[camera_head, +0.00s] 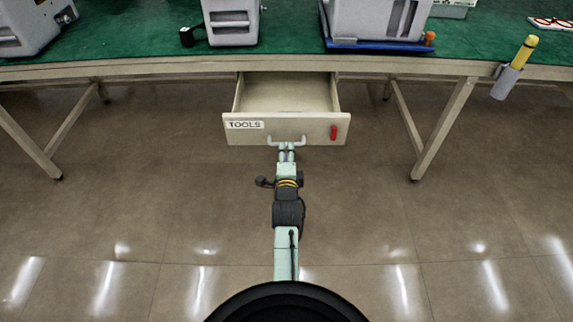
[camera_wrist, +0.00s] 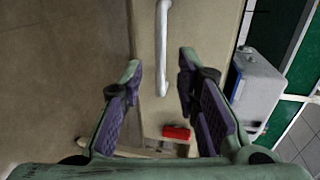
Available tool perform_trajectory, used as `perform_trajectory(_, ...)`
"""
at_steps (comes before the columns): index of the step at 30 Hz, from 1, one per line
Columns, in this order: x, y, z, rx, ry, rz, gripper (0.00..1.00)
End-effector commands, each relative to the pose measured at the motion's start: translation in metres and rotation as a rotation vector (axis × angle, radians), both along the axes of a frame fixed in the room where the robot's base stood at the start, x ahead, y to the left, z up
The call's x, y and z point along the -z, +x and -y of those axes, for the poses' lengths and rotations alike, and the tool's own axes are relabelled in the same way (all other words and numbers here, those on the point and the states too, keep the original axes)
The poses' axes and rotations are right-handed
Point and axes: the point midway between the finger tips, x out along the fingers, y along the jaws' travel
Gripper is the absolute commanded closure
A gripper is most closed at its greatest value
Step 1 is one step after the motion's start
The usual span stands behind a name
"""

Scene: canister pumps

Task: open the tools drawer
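The tools drawer (camera_head: 305,131), a beige drawer labelled TOOLS, is pulled out from under the workbench, and its inside shows from above. Its pale bar handle (camera_head: 287,139) is on the drawer front; the handle also shows in the wrist view (camera_wrist: 163,45). My gripper (camera_head: 286,152) is at the handle, in front of the drawer. In the wrist view my gripper (camera_wrist: 160,68) has its two fingers well apart, with the handle showing in the gap between them and not pinched. I cannot tell how deep the handle sits between the fingertips.
A red piece (camera_head: 334,132) is on the drawer front, right of the handle. The green-topped workbench (camera_head: 285,52) carries grey machines, one on a blue tray (camera_head: 380,45). Slanted bench legs (camera_head: 440,130) stand on both sides. The tiled floor around my arm is clear.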

Motion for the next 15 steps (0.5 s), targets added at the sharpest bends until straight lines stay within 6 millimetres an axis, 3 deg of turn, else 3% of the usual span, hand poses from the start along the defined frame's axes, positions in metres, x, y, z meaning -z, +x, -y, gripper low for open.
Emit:
perform_trajectory(6, -0.008, -0.044, 0.0, 0.001, 0.002, -0.001, 0.71)
perform_trajectory(15, -0.013, -0.064, 0.0, 0.001, 0.0, 0.001, 0.71)
